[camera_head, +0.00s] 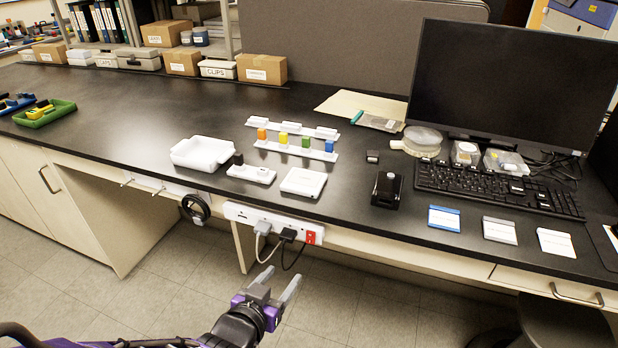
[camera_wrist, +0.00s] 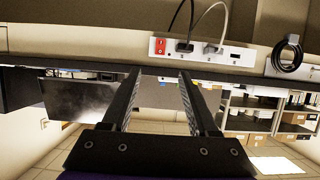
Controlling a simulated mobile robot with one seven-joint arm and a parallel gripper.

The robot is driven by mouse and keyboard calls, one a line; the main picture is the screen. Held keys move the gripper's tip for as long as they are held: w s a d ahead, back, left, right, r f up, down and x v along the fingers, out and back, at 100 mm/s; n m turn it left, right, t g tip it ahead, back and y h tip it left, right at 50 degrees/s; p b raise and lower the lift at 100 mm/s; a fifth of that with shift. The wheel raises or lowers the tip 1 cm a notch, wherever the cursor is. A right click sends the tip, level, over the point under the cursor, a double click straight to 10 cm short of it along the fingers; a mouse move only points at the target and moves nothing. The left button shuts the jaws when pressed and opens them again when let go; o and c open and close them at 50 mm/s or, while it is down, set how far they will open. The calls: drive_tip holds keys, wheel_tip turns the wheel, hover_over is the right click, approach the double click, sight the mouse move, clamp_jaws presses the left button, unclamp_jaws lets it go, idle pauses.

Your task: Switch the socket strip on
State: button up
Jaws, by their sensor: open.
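The white socket strip (camera_head: 272,222) is fixed along the front edge of the bench, with a red switch (camera_head: 311,237) at its right end. A white plug (camera_head: 262,228) and a black plug (camera_head: 288,235) sit in it, their cables hanging down. In the wrist view the picture is upside down; the strip (camera_wrist: 205,50) crosses the top and its red switch (camera_wrist: 161,46) is at its left end. My gripper (camera_head: 281,281) is open and empty, below and in front of the strip, apart from it. Its two fingers (camera_wrist: 158,78) point toward the strip. I cannot tell the switch's position.
A coiled black cable (camera_head: 196,208) hangs left of the strip. Above on the black bench (camera_head: 120,110) are a white tray (camera_head: 202,152), coloured blocks on a rack, a black device (camera_head: 387,189), a keyboard (camera_head: 500,189) and a monitor (camera_head: 512,80).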

sight(310, 240)
drive_tip(key=b+x, duration=0.4)
drive_tip(key=x, duration=1.3)
drive_tip(key=shift+b, duration=0.4)
clamp_jaws()
